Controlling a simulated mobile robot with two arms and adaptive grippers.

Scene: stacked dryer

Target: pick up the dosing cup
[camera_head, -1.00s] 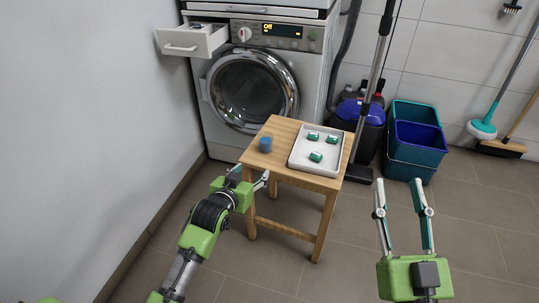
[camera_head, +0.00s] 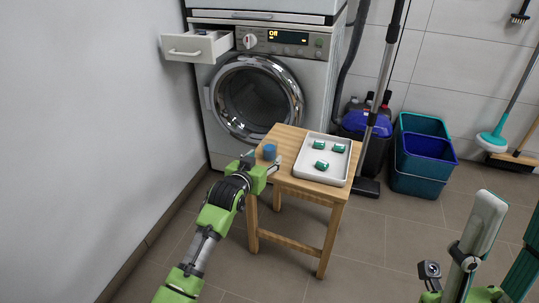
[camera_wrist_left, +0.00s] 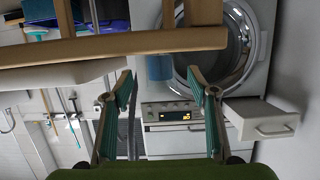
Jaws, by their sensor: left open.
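The dosing cup is a small blue cup (camera_head: 269,151) upright on the left part of a wooden stool (camera_head: 284,137). My left gripper (camera_head: 266,163) is at the stool's near left edge, close to the cup; its fingers are partly hidden in the head view. In the left wrist view, which appears upside down, the cup (camera_wrist_left: 159,67) shows between and beyond the two spread fingers of my left gripper (camera_wrist_left: 160,83). The gripper is open and empty. My right gripper (camera_head: 512,212) is at the lower right, fingers apart, partly cut off by the frame.
A white tray (camera_head: 301,171) with several green-and-white pods stands right of the cup. Behind is a washing machine (camera_head: 310,75) with its drawer (camera_head: 197,46) pulled out. Teal and blue buckets (camera_head: 423,160) stand at the right. A wall bounds the left side.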

